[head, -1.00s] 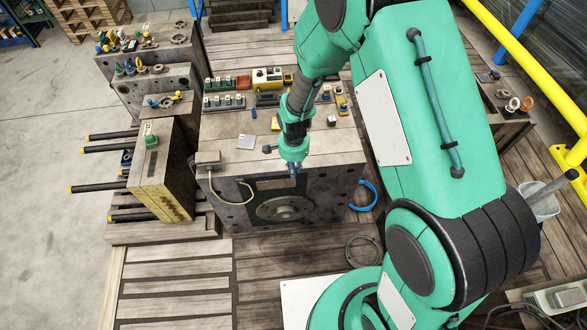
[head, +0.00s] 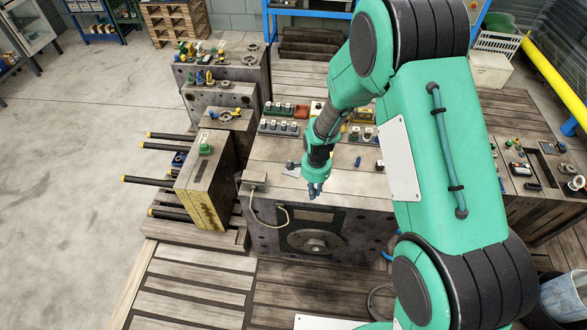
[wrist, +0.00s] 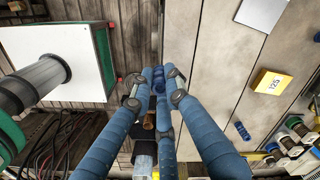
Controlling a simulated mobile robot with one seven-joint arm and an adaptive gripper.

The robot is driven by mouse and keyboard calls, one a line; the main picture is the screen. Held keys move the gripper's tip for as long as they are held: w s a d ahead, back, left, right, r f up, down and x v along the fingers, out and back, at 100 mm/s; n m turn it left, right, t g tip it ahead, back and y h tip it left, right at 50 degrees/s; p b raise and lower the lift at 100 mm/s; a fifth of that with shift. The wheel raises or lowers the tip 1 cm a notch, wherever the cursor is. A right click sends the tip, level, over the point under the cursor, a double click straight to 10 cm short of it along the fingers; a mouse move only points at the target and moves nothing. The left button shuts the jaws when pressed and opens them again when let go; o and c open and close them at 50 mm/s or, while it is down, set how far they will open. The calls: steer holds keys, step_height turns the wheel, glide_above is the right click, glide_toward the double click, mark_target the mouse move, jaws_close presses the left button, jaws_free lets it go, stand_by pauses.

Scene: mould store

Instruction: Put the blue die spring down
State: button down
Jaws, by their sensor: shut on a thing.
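My gripper (wrist: 157,88) has blue fingers, closed together around a small blue piece, which looks like the blue die spring (wrist: 158,76); the fingers hide much of it. In the head view my gripper (head: 315,190) points down at the front edge of the steel mould block (head: 270,165). Whether the held spring touches the block cannot be told. A second small blue spring-like piece (wrist: 243,130) lies on the block's top, right of the fingers in the wrist view, apart from them.
A yellow block with a white "125" label (wrist: 272,82) and a grey plate (wrist: 262,12) lie on the block top. Rows of small parts (head: 280,127) stand at its back. A cable box (head: 255,180) sits at its left front corner. Bare top surface lies between them.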

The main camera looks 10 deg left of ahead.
steer(key=shift+w+a+p, duration=0.1)
steer(key=shift+w+a, duration=0.2)
steer(key=shift+a, duration=0.35)
steer(key=shift+w+a+p, duration=0.1)
steer(key=shift+w+a, duration=0.15)
steer(key=shift+a, duration=0.45)
steer(key=shift+w+a+p, duration=0.1)
steer(key=shift+w+a, duration=0.2)
steer(key=shift+a, duration=0.35)
steer(key=w+a, duration=0.2)
steer(key=w, duration=0.3)
steer(key=w+a+f+b, duration=0.1)
steer(key=w+a, duration=0.1)
steer(key=w, duration=0.3)
steer(key=w+a, duration=0.2)
steer(key=w, duration=0.3)
steer(key=shift+f, duration=0.25)
steer(key=shift+s+f+b, duration=0.1)
steer(key=shift+f+b, duration=0.5)
steer(key=shift+f, duration=1.15)
steer(key=shift+f, duration=0.1)
